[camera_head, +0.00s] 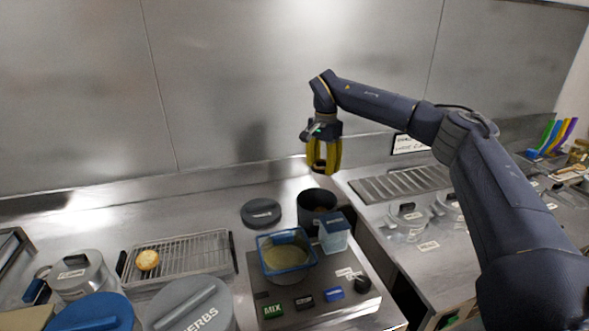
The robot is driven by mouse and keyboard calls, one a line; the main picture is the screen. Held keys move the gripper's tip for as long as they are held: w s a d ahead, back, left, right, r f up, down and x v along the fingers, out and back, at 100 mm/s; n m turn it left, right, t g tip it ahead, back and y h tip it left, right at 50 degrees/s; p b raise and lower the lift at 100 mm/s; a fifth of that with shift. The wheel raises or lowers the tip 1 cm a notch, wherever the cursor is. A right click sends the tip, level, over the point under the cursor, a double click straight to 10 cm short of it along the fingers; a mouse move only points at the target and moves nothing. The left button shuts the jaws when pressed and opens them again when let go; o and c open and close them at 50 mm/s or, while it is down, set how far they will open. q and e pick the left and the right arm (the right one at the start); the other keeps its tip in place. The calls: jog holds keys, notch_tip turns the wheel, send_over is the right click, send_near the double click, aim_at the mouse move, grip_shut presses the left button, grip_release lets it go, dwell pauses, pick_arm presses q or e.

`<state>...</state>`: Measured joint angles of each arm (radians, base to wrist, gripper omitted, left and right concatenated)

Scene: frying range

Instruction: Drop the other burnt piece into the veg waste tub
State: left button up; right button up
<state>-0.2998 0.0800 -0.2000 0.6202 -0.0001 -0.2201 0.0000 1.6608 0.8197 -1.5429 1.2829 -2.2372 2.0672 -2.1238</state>
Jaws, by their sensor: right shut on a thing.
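My right gripper (323,157) hangs fingers-down at the upper middle, with its yellow fingers shut. The burnt piece between them is too small and covered to make out. A dark round open tub (318,204) stands on the counter below the gripper, at the back right of the steel platform. Its contents look dark and unclear. I cannot read a veg waste label on it. The gripper is well above the tub and apart from it. My left gripper is out of view.
A golden round piece (147,260) lies on a wire rack tray (205,250) at left. A sign (410,143) stands behind my right arm.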

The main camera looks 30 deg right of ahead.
jog(key=shift+d+n, duration=0.2)
jog(key=shift+n, duration=0.7)
jog(key=shift+f, duration=2.9)
jog(key=o, duration=0.9)
jog(key=shift+r, duration=0.1)
notch_tip(320, 180, up, 12)
jog(key=shift+a, duration=0.1)
